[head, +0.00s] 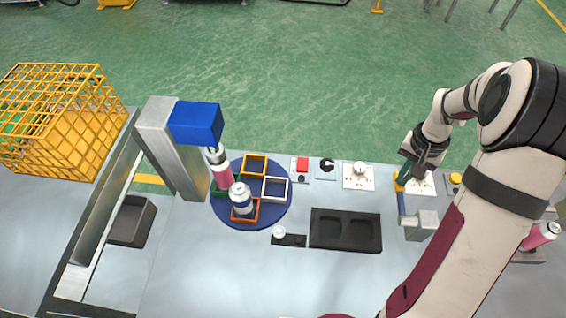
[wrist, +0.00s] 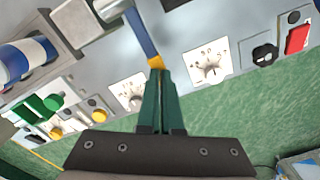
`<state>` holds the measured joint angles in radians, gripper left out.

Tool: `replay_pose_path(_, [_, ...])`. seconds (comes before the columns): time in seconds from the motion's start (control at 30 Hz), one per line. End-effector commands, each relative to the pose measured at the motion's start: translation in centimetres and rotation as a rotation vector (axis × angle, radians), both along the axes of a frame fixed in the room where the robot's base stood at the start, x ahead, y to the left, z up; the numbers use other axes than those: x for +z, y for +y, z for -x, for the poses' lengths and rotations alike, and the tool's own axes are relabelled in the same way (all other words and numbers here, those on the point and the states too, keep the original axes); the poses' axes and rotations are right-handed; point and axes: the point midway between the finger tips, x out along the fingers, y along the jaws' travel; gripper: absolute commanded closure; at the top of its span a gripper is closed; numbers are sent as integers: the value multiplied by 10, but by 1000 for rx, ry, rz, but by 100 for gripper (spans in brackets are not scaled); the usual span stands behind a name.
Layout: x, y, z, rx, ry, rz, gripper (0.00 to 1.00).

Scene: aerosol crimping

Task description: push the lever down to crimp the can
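The lever is a blue bar (head: 401,204) with a yellow tip, joined to a grey block (head: 421,226) at the right of the bench. In the wrist view the blue bar (wrist: 141,36) runs from near the grey block (wrist: 76,22) to its yellow tip (wrist: 155,62). My gripper (head: 405,176) is at the yellow tip. Its green fingers (wrist: 157,76) are together, with their ends at the tip; I cannot tell whether they touch it. A blue-and-white can (wrist: 28,62) shows at the left of the wrist view; in the head view my arm covers that area.
Dial panels (wrist: 210,66) and a red button (wrist: 297,38) line the bench edge. A blue turntable (head: 226,219) holds a can (head: 241,198) and square holders. A pink can (head: 540,236) is at the far right.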

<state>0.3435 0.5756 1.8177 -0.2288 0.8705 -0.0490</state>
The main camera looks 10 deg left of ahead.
Motion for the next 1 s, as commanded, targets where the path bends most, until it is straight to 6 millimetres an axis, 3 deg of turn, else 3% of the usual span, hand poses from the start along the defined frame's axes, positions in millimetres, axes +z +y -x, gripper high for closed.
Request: replay_pose_path(1.0, [-18,1,1,-2,3,-2,100])
